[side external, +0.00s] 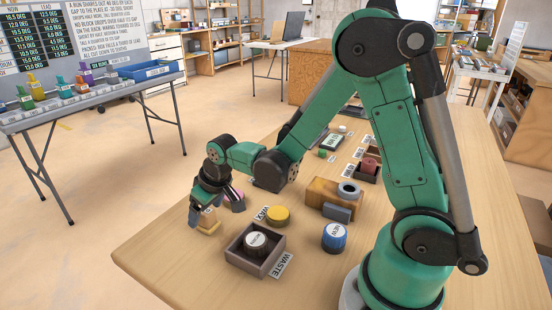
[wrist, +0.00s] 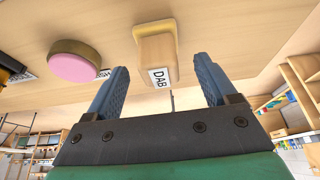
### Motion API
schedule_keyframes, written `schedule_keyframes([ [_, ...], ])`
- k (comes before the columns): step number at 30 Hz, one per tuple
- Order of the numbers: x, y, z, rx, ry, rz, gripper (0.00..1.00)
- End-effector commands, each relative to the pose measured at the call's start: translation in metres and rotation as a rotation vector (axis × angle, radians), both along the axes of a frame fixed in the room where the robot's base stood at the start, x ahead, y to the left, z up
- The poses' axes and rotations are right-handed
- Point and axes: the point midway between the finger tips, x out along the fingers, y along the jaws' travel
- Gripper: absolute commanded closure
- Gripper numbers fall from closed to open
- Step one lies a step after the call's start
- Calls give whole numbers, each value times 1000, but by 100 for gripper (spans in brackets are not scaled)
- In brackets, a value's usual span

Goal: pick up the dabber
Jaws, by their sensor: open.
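A tan wooden block with a rounded top and a wider yellowish base stands near the table's front left corner. A white label reading "DAB" lies at its end in the wrist view, so I take it as the dabber (wrist: 157,52). It also shows in the side view (side external: 209,226), partly hidden by my gripper. My gripper (wrist: 162,84) is open, its two blue fingers apart with nothing between them. In the wrist view the dabber lies beyond the fingertips, roughly in line with the gap. In the side view my gripper (side external: 203,214) is low, right at the dabber; contact cannot be told.
A pink-topped round pad (wrist: 74,60) stands close beside the dabber. Nearby are a yellow round tin (side external: 278,216), a dark waste tray (side external: 238,256) holding a round piece, a blue-sided round container (side external: 334,238) and a wooden block stand (side external: 322,194). The table's front left edge is close.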

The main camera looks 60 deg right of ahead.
Motion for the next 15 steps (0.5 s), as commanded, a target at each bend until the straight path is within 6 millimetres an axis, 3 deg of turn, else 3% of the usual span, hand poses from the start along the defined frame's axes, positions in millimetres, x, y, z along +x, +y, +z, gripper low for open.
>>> schedule_keyframes([
  [14, 4, 0, -12, 0, 0, 0, 21],
  [15, 4, 0, -12, 0, 0, 0, 27],
])
